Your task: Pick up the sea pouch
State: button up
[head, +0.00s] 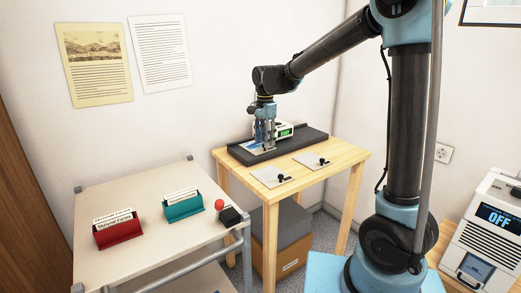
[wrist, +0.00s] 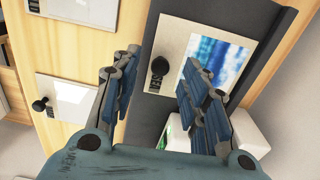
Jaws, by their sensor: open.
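The sea pouch is a pale flat sheet (wrist: 175,40) with a blue-and-white sea print and a black knob, labelled SEA. It lies on a dark grey tray (wrist: 265,22). In the head view its blue corner (head: 253,149) shows at the left of my gripper (head: 265,143). In the wrist view my gripper (wrist: 160,62) is open, with one finger on each side of the knob. The knob appears between the fingers, and I see no contact. The right finger covers part of the print. How high the fingertips are above the sheet is hard to tell.
Two other pale pouches with black knobs, one at the left (head: 270,177) and one at the right (head: 311,161), lie on the wooden table (head: 345,160). A white device with a green display (head: 285,130) stands on the tray close behind my gripper. A cart (head: 150,240) holds red and teal holders.

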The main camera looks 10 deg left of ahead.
jog(key=shift+f, duration=1.25)
jog(key=shift+c, duration=0.6)
grip_shut()
jog(key=shift+r, duration=0.1)
